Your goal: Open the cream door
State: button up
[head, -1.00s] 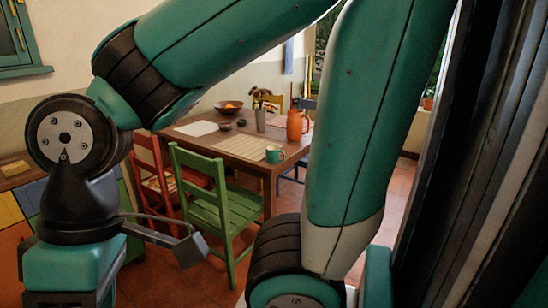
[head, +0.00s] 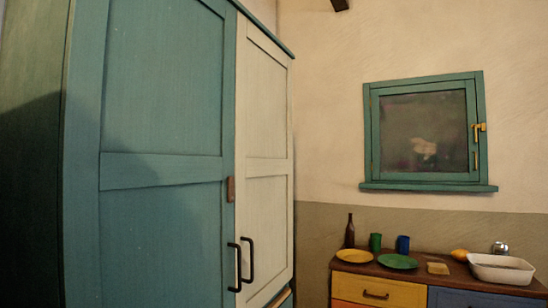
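The cream door (head: 266,150) is the narrow right-hand door of a tall cabinet on the left of the head view. It looks flush with the teal door (head: 165,125) beside it; I see no clear gap between them. A dark bar handle (head: 249,260) sits low on the cream door near its left edge. A second dark handle (head: 234,268) sits on the teal door next to it. A small brown wooden piece (head: 230,189) is at the seam between the doors, above the handles. My gripper and arm are not in view.
The floor is not in view.

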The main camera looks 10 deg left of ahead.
aim_at(263, 122)
jog(key=z, duration=0.35)
jog(key=i, duration=1.15)
jog(key=u, duration=0.6)
